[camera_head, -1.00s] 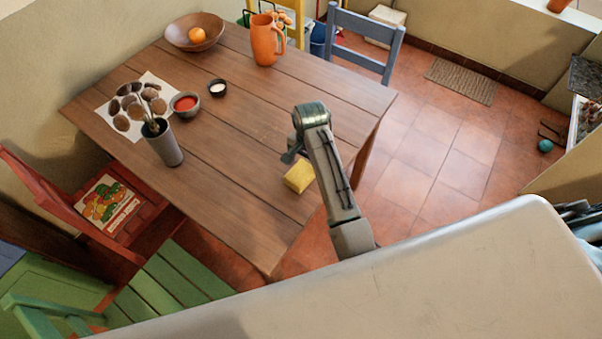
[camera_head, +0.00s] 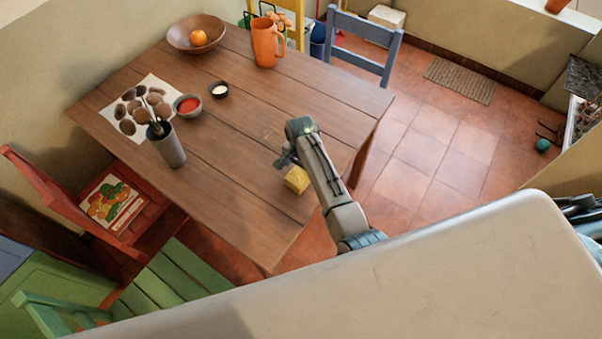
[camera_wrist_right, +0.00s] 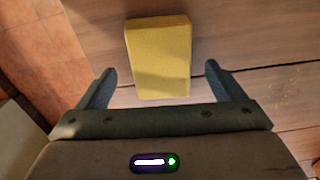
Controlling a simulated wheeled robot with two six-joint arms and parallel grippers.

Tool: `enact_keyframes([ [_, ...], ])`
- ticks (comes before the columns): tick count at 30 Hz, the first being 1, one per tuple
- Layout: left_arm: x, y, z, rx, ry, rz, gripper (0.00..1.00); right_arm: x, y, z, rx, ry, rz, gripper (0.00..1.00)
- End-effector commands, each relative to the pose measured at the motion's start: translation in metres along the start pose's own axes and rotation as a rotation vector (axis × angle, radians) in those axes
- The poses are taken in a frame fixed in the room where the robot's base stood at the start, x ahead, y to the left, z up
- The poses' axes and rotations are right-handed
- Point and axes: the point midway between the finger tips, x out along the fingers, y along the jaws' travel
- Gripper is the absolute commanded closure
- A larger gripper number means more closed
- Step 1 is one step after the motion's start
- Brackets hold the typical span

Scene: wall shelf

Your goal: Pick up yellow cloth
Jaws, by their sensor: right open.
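The yellow cloth (camera_head: 296,180) is a small folded block lying on the wooden table (camera_head: 235,120) near its front right edge. In the right wrist view the cloth (camera_wrist_right: 160,58) sits ahead of and between the two fingers, with its near end close to the fingertip line. My right gripper (camera_wrist_right: 160,82) is open and empty, with a finger on each side and visible gaps to the cloth. In the head view my right gripper (camera_head: 287,161) is just above the cloth at its upper left, partly hidden by its own wrist. My left gripper is out of view.
An orange pitcher (camera_head: 266,43), a wooden bowl (camera_head: 184,42) with an orange, two small bowls and a grey vase (camera_head: 168,148) of brown flowers stand farther off. Red (camera_head: 75,208), green (camera_head: 165,283) and blue (camera_head: 362,30) chairs surround the table. The tabletop around the cloth is clear.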

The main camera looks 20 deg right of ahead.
Motion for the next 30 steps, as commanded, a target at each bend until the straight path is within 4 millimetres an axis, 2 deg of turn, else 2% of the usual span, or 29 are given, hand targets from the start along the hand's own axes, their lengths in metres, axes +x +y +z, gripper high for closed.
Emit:
enact_keyframes([
  [4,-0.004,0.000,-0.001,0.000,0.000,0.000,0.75,0.012,0.001,0.001,0.000,-0.001,0.001,0.11],
  [11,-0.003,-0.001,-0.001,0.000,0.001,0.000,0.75,0.015,0.000,0.001,0.000,-0.001,0.000,0.11],
  [12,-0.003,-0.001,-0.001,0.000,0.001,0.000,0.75,0.015,0.000,0.001,0.000,-0.001,0.000,0.13],
  [19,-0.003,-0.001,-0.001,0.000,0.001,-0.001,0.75,0.015,0.000,0.001,0.000,-0.001,0.000,0.58],
  [30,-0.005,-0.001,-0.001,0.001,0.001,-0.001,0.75,0.013,0.000,0.001,0.000,-0.001,0.000,0.59],
])
